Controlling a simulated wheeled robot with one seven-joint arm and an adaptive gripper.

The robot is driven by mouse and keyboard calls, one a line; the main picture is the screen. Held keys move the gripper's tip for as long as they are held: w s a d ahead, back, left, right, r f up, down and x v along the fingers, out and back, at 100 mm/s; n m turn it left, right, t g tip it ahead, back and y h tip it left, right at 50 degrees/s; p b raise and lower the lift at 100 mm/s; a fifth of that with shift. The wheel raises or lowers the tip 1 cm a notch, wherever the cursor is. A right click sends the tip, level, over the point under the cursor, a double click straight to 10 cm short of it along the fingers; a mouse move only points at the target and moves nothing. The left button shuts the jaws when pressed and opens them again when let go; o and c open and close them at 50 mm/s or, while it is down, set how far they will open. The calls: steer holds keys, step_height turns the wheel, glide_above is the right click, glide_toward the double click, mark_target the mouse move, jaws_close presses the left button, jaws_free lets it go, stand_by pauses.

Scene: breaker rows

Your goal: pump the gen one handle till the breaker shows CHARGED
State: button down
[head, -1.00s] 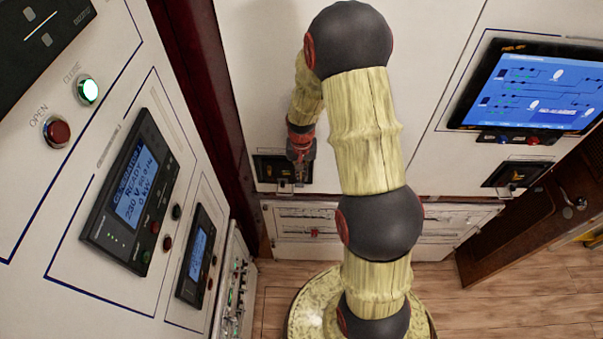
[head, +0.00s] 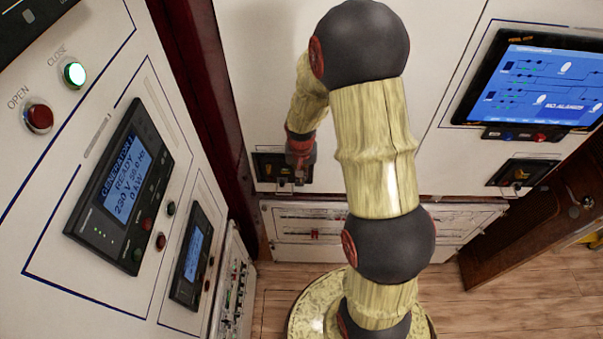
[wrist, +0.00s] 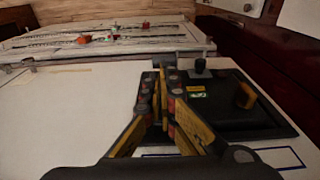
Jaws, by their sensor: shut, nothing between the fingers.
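The gen one breaker is a black unit (head: 266,164) low in the pale panel. In the wrist view its black face (wrist: 250,122) lies right of my fingers. That face has a yellow handle (wrist: 245,95), a small yellow label and a green-and-white label (wrist: 197,95) whose text is too small to read. A grey knobbed lever (wrist: 200,68) stands at the unit's far edge. My gripper (wrist: 164,72) is shut and empty, close beside the lever on its left; I cannot tell whether they touch. In the head view my gripper (head: 298,178) partly covers the breaker.
A similar black unit (head: 523,173) sits at right under a blue screen (head: 543,85). At left are a generator display reading READY (head: 120,185), a lit CLOSE button (head: 74,74) and a red OPEN button (head: 38,117). A white low panel (head: 375,235) stands below the breaker.

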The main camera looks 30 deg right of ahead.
steer(key=shift+s+a+f+t+h+b, duration=0.3)
steer(key=shift+s+f+t+h+b, duration=0.15)
steer(key=shift+b, duration=1.9)
steer(key=b, duration=0.2)
steer(key=t+b, duration=0.1)
steer(key=b, duration=0.2)
steer(key=shift+s+a+f+h+b, duration=0.25)
steer(key=shift+s+a+b, duration=0.05)
steer(key=shift+s, duration=0.1)
steer(key=shift+s+b, duration=0.1)
steer(key=shift+b, duration=0.25)
steer(key=shift+s+a+f+b, duration=0.6)
steer(key=shift+s+b, duration=0.15)
steer(key=shift+b, duration=1.65)
stand_by(1.4)
